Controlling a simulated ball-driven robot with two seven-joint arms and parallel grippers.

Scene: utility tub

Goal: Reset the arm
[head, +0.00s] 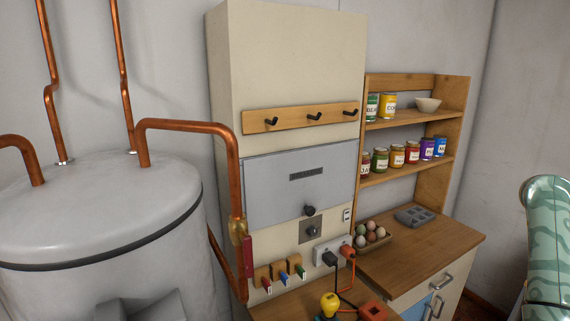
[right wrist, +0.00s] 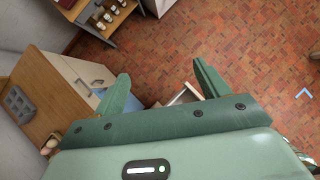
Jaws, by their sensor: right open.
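My right gripper (right wrist: 163,86) shows in the right wrist view. Its two green fingers are spread apart with nothing between them. Part of my right arm (head: 548,245), pale green with a swirl pattern, stands at the right edge of the head view, clear of the counter; its gripper is outside that view. My left arm and left gripper are not in view.
A wooden counter (head: 425,240) holds a grey tray (head: 414,216) and a container of egg-like balls (head: 371,235). Shelves with jars (head: 398,155) rise behind it. A grey tank (head: 95,225) with copper pipes stands left. Brick-patterned floor (right wrist: 240,35) is mostly open.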

